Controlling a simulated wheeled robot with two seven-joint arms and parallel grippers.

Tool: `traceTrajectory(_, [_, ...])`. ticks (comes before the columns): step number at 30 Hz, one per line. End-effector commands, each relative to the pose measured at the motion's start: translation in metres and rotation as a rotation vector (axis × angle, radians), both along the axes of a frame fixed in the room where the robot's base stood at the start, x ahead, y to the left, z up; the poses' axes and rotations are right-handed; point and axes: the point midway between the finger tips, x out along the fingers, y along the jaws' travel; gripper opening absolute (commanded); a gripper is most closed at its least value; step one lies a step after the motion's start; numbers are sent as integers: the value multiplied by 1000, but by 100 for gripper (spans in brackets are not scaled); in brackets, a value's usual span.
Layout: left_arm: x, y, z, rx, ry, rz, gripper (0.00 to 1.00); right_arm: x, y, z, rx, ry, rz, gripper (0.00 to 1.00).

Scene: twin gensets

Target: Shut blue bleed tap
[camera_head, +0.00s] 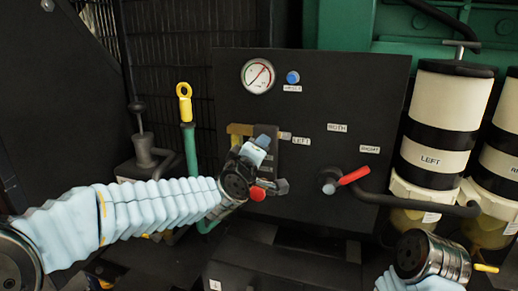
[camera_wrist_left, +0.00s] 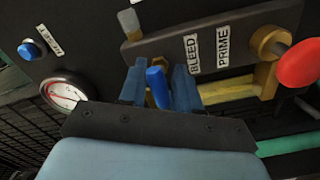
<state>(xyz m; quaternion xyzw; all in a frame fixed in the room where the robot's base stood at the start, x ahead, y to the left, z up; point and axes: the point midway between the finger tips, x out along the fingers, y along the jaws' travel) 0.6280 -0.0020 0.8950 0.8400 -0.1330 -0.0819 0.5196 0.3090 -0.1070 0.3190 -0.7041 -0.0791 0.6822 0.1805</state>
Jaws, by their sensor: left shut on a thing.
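The blue bleed tap (camera_wrist_left: 157,88) shows in the left wrist view beside the label BLEED, its handle pointing towards the camera. My left gripper (camera_wrist_left: 159,76) has its two blue fingers on either side of the handle and is shut on it. In the head view my left gripper (camera_head: 264,150) is at the left part of the black panel, and it hides the tap there. Of my right arm only the wrist shows at the bottom right of the head view; its fingers are out of sight.
A red knob (camera_wrist_left: 299,65) sits beside the PRIME label, close to my left gripper. The black panel (camera_head: 330,100) carries a gauge (camera_head: 258,76), a blue button (camera_head: 292,77) and a red lever (camera_head: 353,175). Striped filters (camera_head: 440,110) stand right; a yellow-ringed dipstick (camera_head: 185,100) stands left.

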Motion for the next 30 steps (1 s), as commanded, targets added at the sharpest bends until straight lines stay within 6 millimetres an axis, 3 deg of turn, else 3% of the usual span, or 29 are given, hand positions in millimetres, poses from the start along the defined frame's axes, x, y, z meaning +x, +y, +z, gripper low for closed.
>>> traceTrajectory(5, [0, -1, -2, 5, 3, -4, 2, 0, 0, 0, 0, 0, 0, 43])
traceTrajectory(6, [0, -1, -2, 5, 3, -3, 39, 0, 0, 0, 0, 0, 0, 43])
traceTrajectory(8, [0, -1, -2, 4, 3, -4, 48, 0, 0, 0, 0, 0, 0, 43])
traceTrajectory(20, [-9, 3, 0, 0, 0, -1, 48, 0, 0, -3, 0, 0, 0, 43])
traceTrajectory(30, [-82, 26, -1, 1, -1, -3, 48, 1, -3, -15, -4, -2, -5, 43])
